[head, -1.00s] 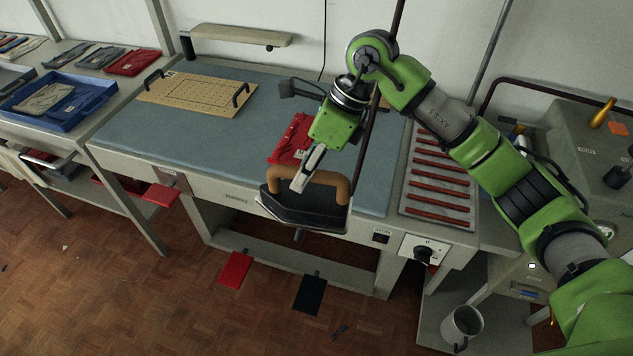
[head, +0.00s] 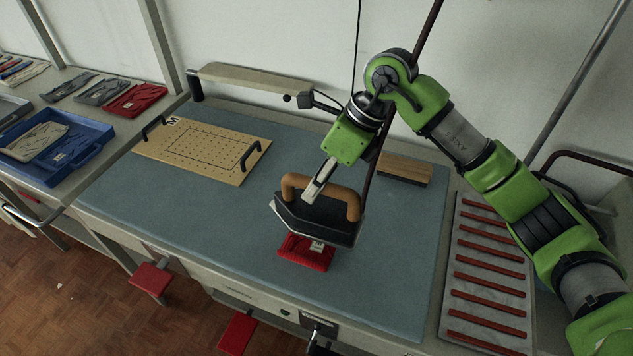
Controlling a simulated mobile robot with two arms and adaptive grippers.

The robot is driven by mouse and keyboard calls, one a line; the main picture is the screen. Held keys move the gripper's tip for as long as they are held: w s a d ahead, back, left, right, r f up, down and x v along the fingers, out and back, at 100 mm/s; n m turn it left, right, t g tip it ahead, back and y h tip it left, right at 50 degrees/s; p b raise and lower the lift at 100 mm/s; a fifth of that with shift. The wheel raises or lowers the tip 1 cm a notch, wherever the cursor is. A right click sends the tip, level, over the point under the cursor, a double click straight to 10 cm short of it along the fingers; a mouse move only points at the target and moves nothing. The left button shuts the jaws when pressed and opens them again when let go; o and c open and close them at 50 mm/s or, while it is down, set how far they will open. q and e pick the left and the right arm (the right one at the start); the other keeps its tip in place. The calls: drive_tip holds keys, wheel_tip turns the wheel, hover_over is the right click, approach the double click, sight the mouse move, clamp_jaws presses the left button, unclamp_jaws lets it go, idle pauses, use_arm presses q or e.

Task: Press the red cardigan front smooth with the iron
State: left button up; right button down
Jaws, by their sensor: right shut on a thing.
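The iron (head: 316,222) has a dark body and a brown arched handle (head: 349,199). My right gripper (head: 314,194) is shut on the handle. The iron is at the far edge of the red cardigan front (head: 306,255) and hides part of it. The red piece lies on the blue-grey pressing table, with a small pale label on it. I cannot tell whether the iron touches the cloth or hovers just above it. My left gripper is not in view.
A perforated board (head: 203,149) with two black handles lies at the back left of the pressing table (head: 140,200). A wooden block (head: 404,169) sits at the back right. A red-barred rack (head: 487,270) is at the right. A blue tray (head: 92,148) stands at the left.

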sight(314, 205)
drive_tip(key=shift+a, duration=0.1)
drive_tip(key=shift+f+b, duration=0.55)
drive_tip(key=shift+f, duration=0.1)
drive_tip(key=shift+f+b, duration=0.7)
drive_tip(key=shift+f, duration=0.8)
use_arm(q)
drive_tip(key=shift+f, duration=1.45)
use_arm(e)
drive_tip(key=shift+f, duration=0.5)
